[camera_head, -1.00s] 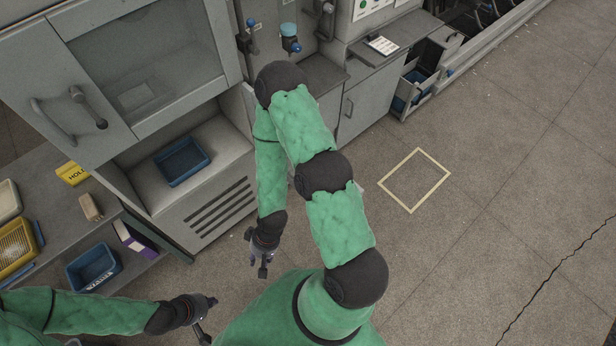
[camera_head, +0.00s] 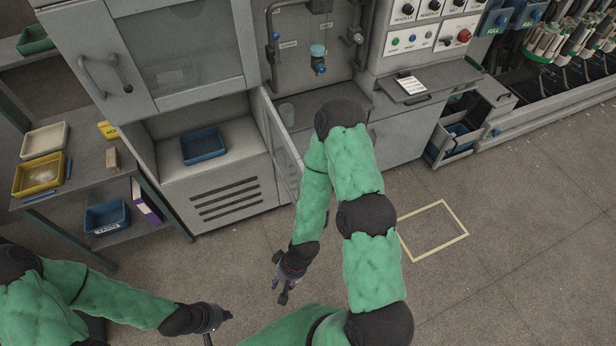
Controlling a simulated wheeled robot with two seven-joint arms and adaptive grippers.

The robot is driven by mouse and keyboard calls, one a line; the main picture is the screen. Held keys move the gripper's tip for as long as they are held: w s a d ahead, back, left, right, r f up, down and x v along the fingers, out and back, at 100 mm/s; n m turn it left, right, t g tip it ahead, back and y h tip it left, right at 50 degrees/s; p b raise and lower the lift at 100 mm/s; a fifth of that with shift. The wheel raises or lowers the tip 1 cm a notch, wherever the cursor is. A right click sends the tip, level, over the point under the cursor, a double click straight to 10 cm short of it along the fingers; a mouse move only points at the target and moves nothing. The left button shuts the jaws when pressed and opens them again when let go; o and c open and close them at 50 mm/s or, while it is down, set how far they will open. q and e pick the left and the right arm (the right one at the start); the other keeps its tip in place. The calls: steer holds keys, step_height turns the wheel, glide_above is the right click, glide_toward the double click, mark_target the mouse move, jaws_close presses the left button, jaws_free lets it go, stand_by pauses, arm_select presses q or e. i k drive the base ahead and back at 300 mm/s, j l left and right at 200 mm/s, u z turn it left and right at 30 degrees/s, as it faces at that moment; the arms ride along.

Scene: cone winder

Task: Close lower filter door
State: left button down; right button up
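The lower filter door (camera_head: 281,142) is a narrow grey-framed panel with a window. It stands swung out at the right side of the open lower compartment of the grey cabinet (camera_head: 225,198). A blue tray (camera_head: 203,146) sits inside that compartment. My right gripper (camera_head: 280,290) is below and in front of the door, apart from it, and looks open and empty. My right arm hides a little of the area right of the door. My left gripper (camera_head: 218,328) is lower left, over the floor, open and empty, away from the door.
The upper glass door (camera_head: 195,50) with its handle is above the compartment. A side table (camera_head: 85,185) with yellow and white trays stands left. An open drawer (camera_head: 455,140) juts out at right. The floor in front of the cabinet is clear.

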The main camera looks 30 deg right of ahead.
mark_target(289, 164)
steer(key=l+u, duration=0.1)
steer(key=l, duration=0.7)
steer(key=k+l+u, duration=0.1)
steer(key=l, duration=0.65)
